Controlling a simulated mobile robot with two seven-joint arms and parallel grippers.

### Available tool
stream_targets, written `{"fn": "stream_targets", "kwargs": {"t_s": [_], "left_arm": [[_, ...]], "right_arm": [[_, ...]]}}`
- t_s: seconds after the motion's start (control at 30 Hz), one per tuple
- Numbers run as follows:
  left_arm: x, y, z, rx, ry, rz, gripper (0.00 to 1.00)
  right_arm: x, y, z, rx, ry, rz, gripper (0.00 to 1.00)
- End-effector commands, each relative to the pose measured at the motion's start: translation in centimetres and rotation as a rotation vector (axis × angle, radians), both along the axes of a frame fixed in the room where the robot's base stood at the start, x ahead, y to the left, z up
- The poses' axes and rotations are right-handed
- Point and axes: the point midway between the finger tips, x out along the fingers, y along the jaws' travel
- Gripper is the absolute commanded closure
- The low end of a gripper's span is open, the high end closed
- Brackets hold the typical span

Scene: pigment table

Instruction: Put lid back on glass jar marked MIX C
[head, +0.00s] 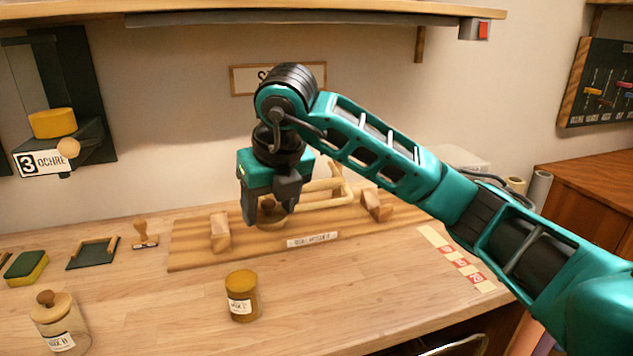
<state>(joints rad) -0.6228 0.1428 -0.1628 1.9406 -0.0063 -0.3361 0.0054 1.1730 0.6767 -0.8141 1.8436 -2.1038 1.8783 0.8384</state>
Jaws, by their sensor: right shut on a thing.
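The glass jar (242,299) with a white label stands on the table, filled with ochre-brown material; no lid shows on its top. The label is small but seems to read MIX C. My right gripper (268,214) points down behind the jar and higher in the picture, over the wooden board. It is shut on a round brown wooden lid (271,215), which shows partly between and below the fingers. Lid and jar are apart. My left gripper is not in view.
A lidded, labelled jar (59,324) stands front left. A wooden board (190,256) with upright blocks (220,231) and a pale rail lies behind. A stamp (146,236), green sponge (26,267) and colour cards (457,258) lie around. The tabletop right of the jar is clear.

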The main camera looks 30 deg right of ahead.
Motion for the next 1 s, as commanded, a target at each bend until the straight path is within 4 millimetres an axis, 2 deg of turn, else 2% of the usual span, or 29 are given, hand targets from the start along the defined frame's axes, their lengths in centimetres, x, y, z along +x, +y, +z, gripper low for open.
{"fn": "stream_targets", "kwargs": {"t_s": [0.03,0.1,0.27,0.57,1.0], "left_arm": [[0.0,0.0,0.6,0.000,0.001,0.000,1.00],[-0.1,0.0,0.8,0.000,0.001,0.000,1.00],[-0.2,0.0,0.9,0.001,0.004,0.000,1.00],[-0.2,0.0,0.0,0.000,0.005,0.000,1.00],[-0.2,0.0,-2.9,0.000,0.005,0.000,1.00]], "right_arm": [[0.1,1.8,-0.1,0.000,0.001,0.042,0.68],[0.2,3.6,-0.5,0.001,-0.001,0.087,0.68],[0.2,5.7,-1.3,-0.001,-0.005,0.142,0.68],[0.1,5.9,-2.8,0.000,-0.004,0.148,0.68],[0.1,5.9,-7.1,0.000,-0.006,0.147,0.68]]}}
